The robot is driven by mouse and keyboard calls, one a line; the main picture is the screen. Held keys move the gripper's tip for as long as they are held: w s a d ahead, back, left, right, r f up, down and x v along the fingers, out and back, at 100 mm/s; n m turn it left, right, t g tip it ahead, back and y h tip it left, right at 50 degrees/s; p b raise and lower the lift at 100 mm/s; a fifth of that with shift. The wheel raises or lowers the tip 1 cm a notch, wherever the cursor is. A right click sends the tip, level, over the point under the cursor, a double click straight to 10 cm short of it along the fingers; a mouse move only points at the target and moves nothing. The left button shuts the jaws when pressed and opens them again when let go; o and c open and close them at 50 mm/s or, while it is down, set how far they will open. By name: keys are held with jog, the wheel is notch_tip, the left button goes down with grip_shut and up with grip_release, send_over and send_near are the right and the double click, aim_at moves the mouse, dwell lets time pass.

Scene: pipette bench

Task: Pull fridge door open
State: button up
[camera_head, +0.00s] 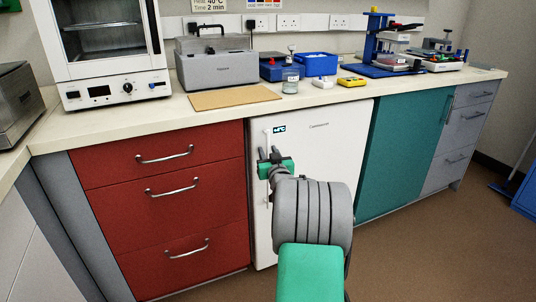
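The white fridge door (340,140) is under the bench, between red drawers and a teal cabinet. It looks closed, flush with its neighbours. A small temperature label (279,129) is at its upper left. A thin vertical handle (267,192) runs near the door's left edge, partly hidden by my gripper and arm. My gripper (269,154) is in front of the upper part of this handle, with two dark fingertips pointing up and toward the door. Whether the fingers are around the handle or touching it cannot be told. My arm covers the lower middle of the door.
Red drawers (190,225) with metal handles are left of the fridge. The teal cabinet (405,150) and grey drawers (463,145) are to the right. The benchtop (160,108) above holds lab equipment. The brown floor (450,250) at the right is clear.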

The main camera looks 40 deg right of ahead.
jog(key=shift+c, duration=0.4)
grip_shut()
dwell(0.9)
